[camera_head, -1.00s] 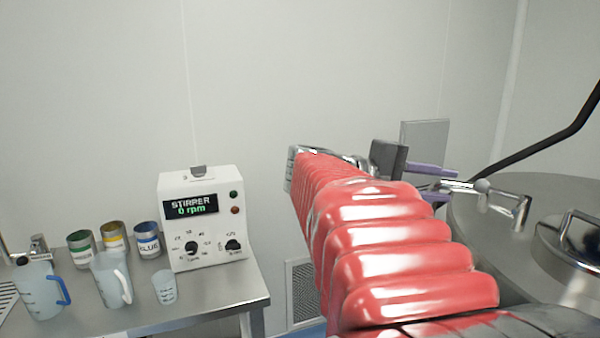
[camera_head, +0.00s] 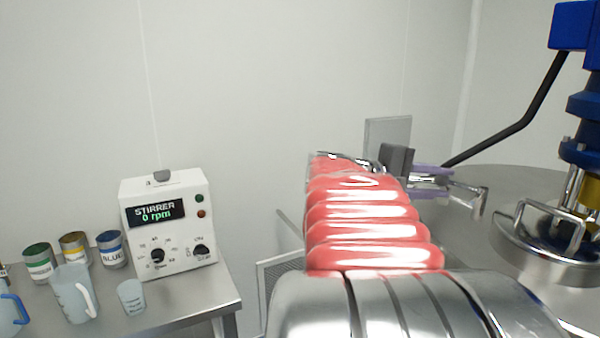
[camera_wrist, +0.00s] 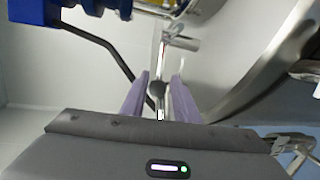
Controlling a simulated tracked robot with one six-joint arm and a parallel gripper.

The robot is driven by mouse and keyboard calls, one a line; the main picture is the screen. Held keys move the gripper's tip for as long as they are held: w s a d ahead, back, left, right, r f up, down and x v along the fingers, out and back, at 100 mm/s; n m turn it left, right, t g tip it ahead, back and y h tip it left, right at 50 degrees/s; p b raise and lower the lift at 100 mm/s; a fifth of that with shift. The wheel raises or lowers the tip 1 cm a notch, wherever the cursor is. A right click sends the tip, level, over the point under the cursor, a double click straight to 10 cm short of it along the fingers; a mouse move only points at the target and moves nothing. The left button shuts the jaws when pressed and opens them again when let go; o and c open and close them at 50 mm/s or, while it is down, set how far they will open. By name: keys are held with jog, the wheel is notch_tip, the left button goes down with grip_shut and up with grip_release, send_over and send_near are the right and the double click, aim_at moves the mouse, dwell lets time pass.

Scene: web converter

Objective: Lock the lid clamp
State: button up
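The lid clamp shows as a chrome lever (camera_head: 468,190) with a bent end, at the near-left edge of the steel vessel lid. In the wrist view its ball knob (camera_wrist: 157,90) lies between the two purple fingers of my gripper (camera_wrist: 160,88). The lever runs away from the knob to a short crossbar (camera_wrist: 181,42). My gripper (camera_head: 440,178) reaches the lever from the left in the head view. Its fingers stand apart on both sides of the knob. A narrow gap shows at the right finger; contact at the left one is unclear.
The steel vessel top (camera_head: 530,182) carries a round hatch (camera_head: 545,250) with a chrome handle. A blue stirrer drive (camera_head: 585,110) and a black bar (camera_head: 510,130) rise above it. A bench (camera_head: 205,305) with a stirrer controller (camera_head: 170,225), cans and jugs stands at left.

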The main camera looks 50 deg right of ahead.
aim_at(449, 183)
jog(key=shift+x, duration=2)
jog(key=shift+c, duration=0.5)
jog(key=shift+f, duration=0.1)
grip_shut()
